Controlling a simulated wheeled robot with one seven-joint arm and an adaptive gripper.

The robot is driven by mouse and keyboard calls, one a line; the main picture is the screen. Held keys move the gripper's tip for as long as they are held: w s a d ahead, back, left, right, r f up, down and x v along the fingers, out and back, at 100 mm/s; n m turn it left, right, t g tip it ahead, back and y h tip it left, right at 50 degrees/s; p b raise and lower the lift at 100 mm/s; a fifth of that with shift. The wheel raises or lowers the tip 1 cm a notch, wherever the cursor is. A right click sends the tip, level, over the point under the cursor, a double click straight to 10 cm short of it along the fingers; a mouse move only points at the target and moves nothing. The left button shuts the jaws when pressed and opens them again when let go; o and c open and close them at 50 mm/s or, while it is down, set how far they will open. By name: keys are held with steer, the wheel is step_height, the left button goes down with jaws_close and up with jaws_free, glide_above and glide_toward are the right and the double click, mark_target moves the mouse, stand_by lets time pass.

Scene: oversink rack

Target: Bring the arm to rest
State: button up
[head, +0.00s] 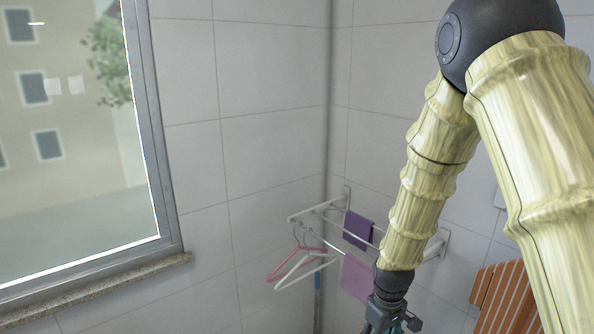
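My arm comes in from the right, bends at a dark round joint high in the view and hangs down to my gripper (388,322). My gripper is at the bottom edge of the head view, pointing down. Its fingers are cut off by the frame, so I cannot tell whether it is open or shut or holds anything. It appears in front of the right part of a wall rack, close in the picture to a pink cloth (356,277).
A white wall rack (301,216) carries a purple cloth (358,229), a pink hanger (283,263) and a white hanger (300,272). A blue pole (317,300) stands below. An orange slatted wooden piece (507,297) is at lower right. A window (146,100) with a stone sill (100,280) is left.

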steer(key=s+d+f+m+b, duration=0.1)
steer(key=s+f+b, duration=0.1)
steer(key=s+f, duration=0.5)
steer(key=s+f+m+b, duration=0.15)
steer(key=s+f, duration=0.25)
steer(key=f, duration=0.6)
steer(key=s+d+f+m+b, duration=0.1)
steer(key=s+f+b, duration=0.1)
steer(key=s+f, duration=0.5)
steer(key=s+f+m+b, duration=0.2)
steer(key=s+f+b, duration=0.2)
steer(key=s+f, duration=0.7)
steer(key=s, duration=0.3)
steer(key=shift+d+f, duration=0.15)
steer(key=shift+f, duration=0.25)
steer(key=shift+w+m, duration=0.1)
steer(key=shift+m, duration=0.15)
